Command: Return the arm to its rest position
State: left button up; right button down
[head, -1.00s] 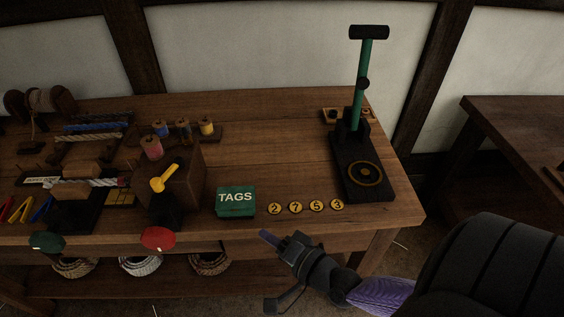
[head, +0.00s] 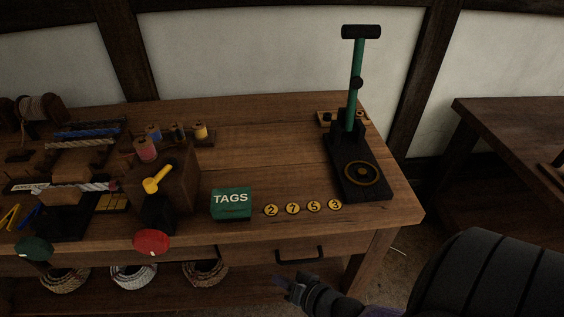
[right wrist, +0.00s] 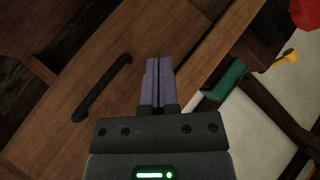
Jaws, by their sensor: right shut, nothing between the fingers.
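My right gripper (head: 284,284) is low in the head view, in front of the table's front edge and below the drawer handle (head: 300,255). In the right wrist view its two purple fingers (right wrist: 159,75) are together with nothing between them. The dark drawer handle also shows there (right wrist: 102,88), left of the fingers and apart from them. My left gripper is in neither view.
The workbench (head: 270,140) holds a green TAGS box (head: 231,203), several yellow number discs (head: 302,207), a press with a green post (head: 355,90) and a box with a yellow crank (head: 158,178). Rope coils (head: 134,275) lie below. Another table (head: 510,130) stands at right.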

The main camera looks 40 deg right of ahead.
jog(key=s+f+n+g+h, duration=0.1)
jog(key=s+f+n+g, duration=0.3)
jog(key=s+f, duration=0.5)
jog(key=s+a+f+n+g, duration=0.1)
jog(key=s+f+n+g, duration=0.2)
jog(key=s, duration=0.5)
jog(key=s+a+f+n+g+h, duration=0.1)
jog(key=s+a+f+n+g, duration=0.1)
jog(key=s+f+g, duration=0.3)
jog(key=s+f+n, duration=0.1)
jog(key=s, duration=0.2)
jog(key=shift+s+f+n+h, duration=0.3)
jog(key=shift+s+n, duration=0.05)
jog(key=shift+n, duration=0.05)
